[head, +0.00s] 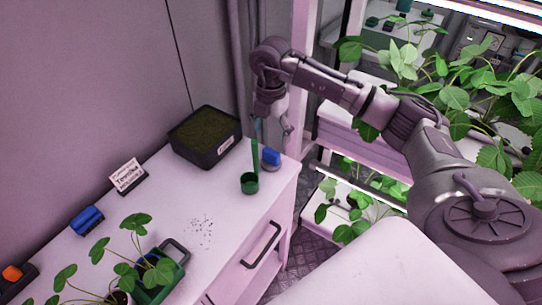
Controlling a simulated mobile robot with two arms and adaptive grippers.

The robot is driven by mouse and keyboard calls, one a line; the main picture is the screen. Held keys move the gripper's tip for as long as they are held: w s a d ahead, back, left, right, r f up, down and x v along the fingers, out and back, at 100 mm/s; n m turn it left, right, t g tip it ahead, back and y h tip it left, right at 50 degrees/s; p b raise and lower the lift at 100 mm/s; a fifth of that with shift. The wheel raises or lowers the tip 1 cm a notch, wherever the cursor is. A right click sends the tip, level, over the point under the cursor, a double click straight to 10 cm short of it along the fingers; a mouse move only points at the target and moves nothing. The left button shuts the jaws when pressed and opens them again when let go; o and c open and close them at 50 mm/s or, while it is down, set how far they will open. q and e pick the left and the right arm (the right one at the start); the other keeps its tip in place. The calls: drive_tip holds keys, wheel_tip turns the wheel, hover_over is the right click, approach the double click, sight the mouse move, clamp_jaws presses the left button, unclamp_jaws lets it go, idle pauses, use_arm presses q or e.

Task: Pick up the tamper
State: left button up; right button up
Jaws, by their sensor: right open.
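I cannot tell for certain which thing is the tamper. A small blue-topped piece with a grey lower part (270,159) stands near the right back corner of the white bench. Just left of it is a green cup-like piece (249,183) with a thin upright green stem (255,155). A blue block-shaped item (87,220) lies at the left of the bench. My right gripper (274,122) points down above the back right corner, over the blue-topped piece, open and apparently apart from it. Its fingers are small and partly unclear. My left gripper does not show.
A dark tray of soil (206,155) stands at the wall, left of the gripper. A sign (127,176), potted plants (135,250) and an orange item (12,273) are further left. Dark specks lie mid-bench. Plant racks (365,147) stand at the right.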

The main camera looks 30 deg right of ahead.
sight(271, 151)
wheel_tip(271, 151, down, 2)
drive_tip(key=shift+p, duration=0.55)
drive_tip(key=f, duration=0.1)
drive_tip(key=f+p, duration=0.1)
drive_tip(key=f, duration=0.1)
drive_tip(key=shift+s+a+f, duration=0.1)
drive_tip(key=shift+s+f, duration=0.1)
drive_tip(key=shift+f, duration=0.35)
drive_tip(key=c, duration=0.9)
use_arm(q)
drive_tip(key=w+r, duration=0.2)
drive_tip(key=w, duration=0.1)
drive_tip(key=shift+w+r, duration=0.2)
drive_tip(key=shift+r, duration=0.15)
use_arm(e)
drive_tip(key=c, duration=0.4)
drive_tip(key=shift+c, duration=0.2)
